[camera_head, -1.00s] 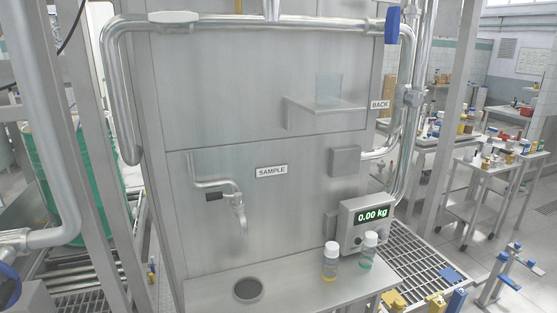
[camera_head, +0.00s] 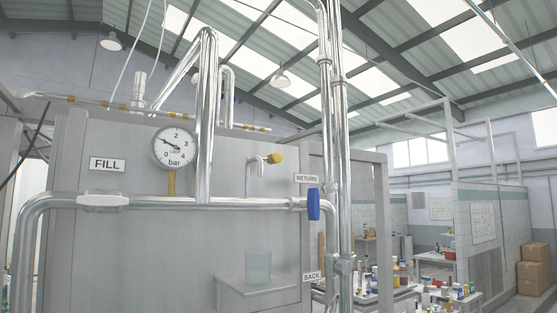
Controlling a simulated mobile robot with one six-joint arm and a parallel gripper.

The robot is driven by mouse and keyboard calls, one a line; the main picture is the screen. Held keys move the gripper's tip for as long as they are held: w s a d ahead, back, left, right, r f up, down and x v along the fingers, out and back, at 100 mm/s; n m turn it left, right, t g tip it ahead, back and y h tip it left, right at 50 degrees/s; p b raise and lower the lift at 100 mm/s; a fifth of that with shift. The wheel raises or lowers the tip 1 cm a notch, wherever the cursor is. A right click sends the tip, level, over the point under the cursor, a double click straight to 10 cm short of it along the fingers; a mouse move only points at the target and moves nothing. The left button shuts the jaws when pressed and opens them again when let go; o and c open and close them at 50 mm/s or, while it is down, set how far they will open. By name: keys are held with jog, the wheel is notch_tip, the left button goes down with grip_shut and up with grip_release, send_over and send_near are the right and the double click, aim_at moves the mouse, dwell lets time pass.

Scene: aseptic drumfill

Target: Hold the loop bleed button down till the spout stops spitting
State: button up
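A small metal spout (camera_head: 253,166) with a yellow button-like knob (camera_head: 275,158) sticks out of the upper steel panel, right of the gauge. Its outlet bends downward; I cannot make out any liquid or spitting at this size. A round pressure gauge (camera_head: 174,147) marked in bar stands to its left, its needle pointing up and left, near the 1. A clear beaker (camera_head: 258,267) stands on a small steel shelf (camera_head: 284,297), below the spout. My gripper is not in view.
A horizontal steel pipe (camera_head: 245,203) crosses the panel below the spout. Vertical pipes and a blue valve handle (camera_head: 313,204) stand to the right, by the RETURN label (camera_head: 306,178). A FILL label (camera_head: 107,164) is at left. Cluttered benches lie behind at right.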

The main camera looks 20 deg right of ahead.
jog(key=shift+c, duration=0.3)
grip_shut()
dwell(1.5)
